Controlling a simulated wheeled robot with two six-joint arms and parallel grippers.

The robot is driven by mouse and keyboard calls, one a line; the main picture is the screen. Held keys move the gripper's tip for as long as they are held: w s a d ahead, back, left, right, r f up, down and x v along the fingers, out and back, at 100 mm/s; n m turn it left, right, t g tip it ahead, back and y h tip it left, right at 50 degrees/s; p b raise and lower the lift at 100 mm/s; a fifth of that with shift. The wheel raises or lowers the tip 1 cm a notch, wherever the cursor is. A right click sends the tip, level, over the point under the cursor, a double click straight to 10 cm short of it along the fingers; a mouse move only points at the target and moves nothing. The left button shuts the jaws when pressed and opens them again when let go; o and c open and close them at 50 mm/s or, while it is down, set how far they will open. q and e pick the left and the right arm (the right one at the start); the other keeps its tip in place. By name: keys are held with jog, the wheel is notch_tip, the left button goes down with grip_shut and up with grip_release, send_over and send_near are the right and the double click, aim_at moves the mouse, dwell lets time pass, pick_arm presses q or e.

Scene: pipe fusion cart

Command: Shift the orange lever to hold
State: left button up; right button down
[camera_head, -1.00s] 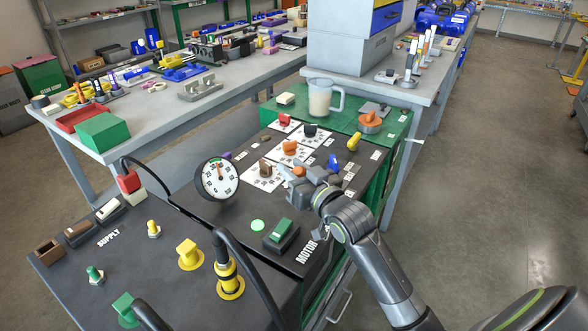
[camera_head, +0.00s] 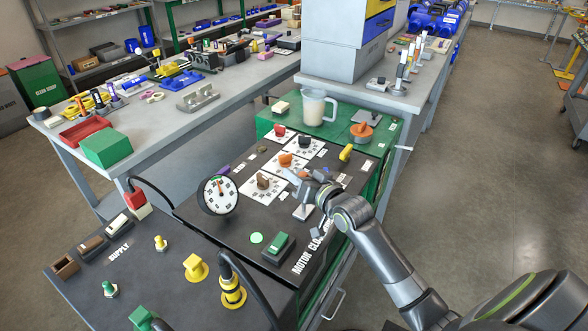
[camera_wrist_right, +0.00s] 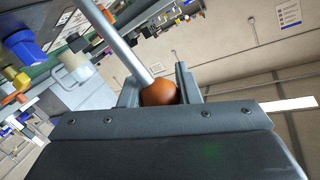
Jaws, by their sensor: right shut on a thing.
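The orange lever's ball knob (camera_wrist_right: 158,92) shows in the right wrist view between the two fingers, at the end of a grey rod (camera_wrist_right: 122,45). My right gripper (camera_wrist_right: 158,88) is shut on this knob. In the head view my right gripper (camera_head: 312,190) is over the right part of the dark cart top; its fingers hide the knob. A thin pale rod (camera_head: 292,174) shows just left of the fingers. I cannot read a hold marking. My left gripper is not in view.
Red (camera_head: 280,131), black (camera_head: 304,142), orange (camera_head: 286,160) and brown (camera_head: 264,181) knobs stand on white dial plates close to the gripper. A yellow handle (camera_head: 346,152) is behind it. A round gauge (camera_head: 219,195) stands to the left, a clear jug (camera_head: 314,106) at the back.

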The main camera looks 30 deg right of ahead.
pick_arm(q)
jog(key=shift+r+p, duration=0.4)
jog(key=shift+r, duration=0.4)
pick_arm(e)
jog(key=shift+w+d+m, duration=0.35)
jog(key=shift+d+m, duration=0.15)
jog(key=shift+d, duration=0.05)
jog(key=c, duration=1.1)
grip_release()
jog(key=shift+o, duration=0.2)
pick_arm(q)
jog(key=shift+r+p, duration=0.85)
pick_arm(e)
jog(key=s+d+r, duration=0.1)
jog(key=s, duration=0.7)
jog(key=s+d+r, duration=0.1)
jog(key=s+r, duration=0.1)
jog(key=s, duration=0.7)
jog(key=shift+d, duration=0.35)
